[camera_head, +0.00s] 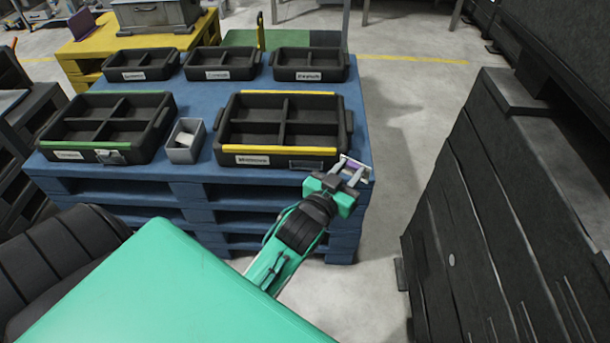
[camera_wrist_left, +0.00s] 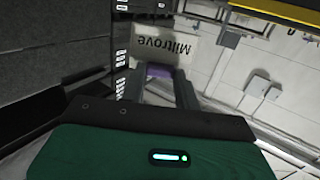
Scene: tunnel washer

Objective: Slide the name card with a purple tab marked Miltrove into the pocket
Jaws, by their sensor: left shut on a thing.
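The name card (camera_wrist_left: 165,45) is white and reads Miltrove upside down in the left wrist view, with a purple tab (camera_wrist_left: 158,72) at its near edge. My left gripper (camera_head: 346,173) is shut on the tab. In the head view the card (camera_head: 357,164) shows small at the front right corner of the blue pallet stack. A dark, empty-looking pocket (camera_head: 307,165) is on the front wall of the yellow-edged black tray (camera_head: 279,151), left of the gripper. The card is apart from this pocket. My right gripper is in neither view.
A green-edged tray (camera_head: 74,146) and a small grey box (camera_head: 183,154) stand left on the blue pallet stack (camera_head: 190,187). Several black trays line the back. A tall dark block (camera_head: 480,200) stands right, with open floor (camera_head: 395,170) between.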

